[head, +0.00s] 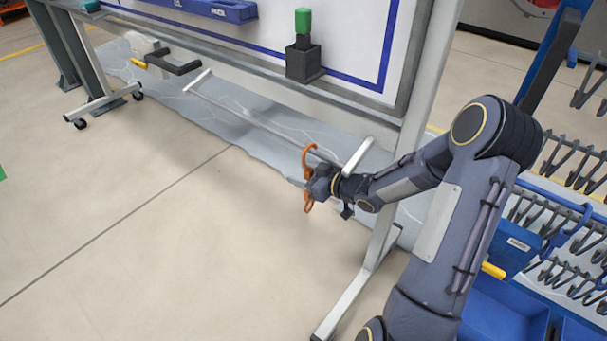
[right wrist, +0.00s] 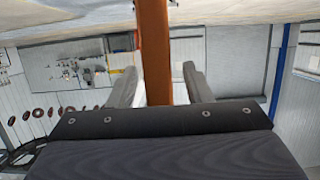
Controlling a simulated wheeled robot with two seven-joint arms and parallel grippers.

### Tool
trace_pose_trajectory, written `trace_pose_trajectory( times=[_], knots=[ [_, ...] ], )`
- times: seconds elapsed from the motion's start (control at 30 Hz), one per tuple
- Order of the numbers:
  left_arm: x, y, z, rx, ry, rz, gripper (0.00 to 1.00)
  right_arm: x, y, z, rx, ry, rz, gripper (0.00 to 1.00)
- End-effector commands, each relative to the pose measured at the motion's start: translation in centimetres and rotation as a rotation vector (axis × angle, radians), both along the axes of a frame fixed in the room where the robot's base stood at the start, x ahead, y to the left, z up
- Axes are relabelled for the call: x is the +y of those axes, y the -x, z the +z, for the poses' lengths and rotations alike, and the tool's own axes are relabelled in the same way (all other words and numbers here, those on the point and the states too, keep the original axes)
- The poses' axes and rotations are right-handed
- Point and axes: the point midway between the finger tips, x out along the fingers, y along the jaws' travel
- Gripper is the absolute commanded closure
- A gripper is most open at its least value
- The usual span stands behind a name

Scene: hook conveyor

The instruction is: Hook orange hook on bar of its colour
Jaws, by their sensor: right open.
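The orange hook (head: 308,203) is upright at the right end of a pale grey bar (head: 250,121) in the head view. Its curved top is at the bar and seems to hang over it; I cannot tell whether they touch. My right gripper (head: 312,184) is at the middle of the hook. In the right wrist view, the hook's orange shank (right wrist: 154,50) stands between the two open fingers (right wrist: 158,85), with a gap visible on the right. No orange colour shows on the bar. My left gripper is not in view.
A white board on a metal frame (head: 420,75) stands behind the bar, with a post and foot close to my right arm. Racks of dark hooks (head: 570,160) and blue bins (head: 500,310) are at the right. Open floor (head: 120,240) lies at left.

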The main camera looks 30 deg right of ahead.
Motion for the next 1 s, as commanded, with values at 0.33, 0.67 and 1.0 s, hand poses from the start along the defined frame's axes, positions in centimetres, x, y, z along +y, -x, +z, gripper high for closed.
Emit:
trace_pose_trajectory(
  times=[0.33, 0.67, 1.0],
  knots=[
    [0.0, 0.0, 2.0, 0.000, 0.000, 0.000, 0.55, -1.7, 3.8, 1.6, 0.003, 0.001, -0.004, 0.55],
    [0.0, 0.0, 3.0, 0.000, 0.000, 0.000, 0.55, -2.9, 6.9, 2.3, 0.000, 0.000, -0.001, 0.55],
    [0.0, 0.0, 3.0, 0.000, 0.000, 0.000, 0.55, -2.9, 6.9, 2.3, 0.000, 0.000, 0.000, 0.55]
  ],
)
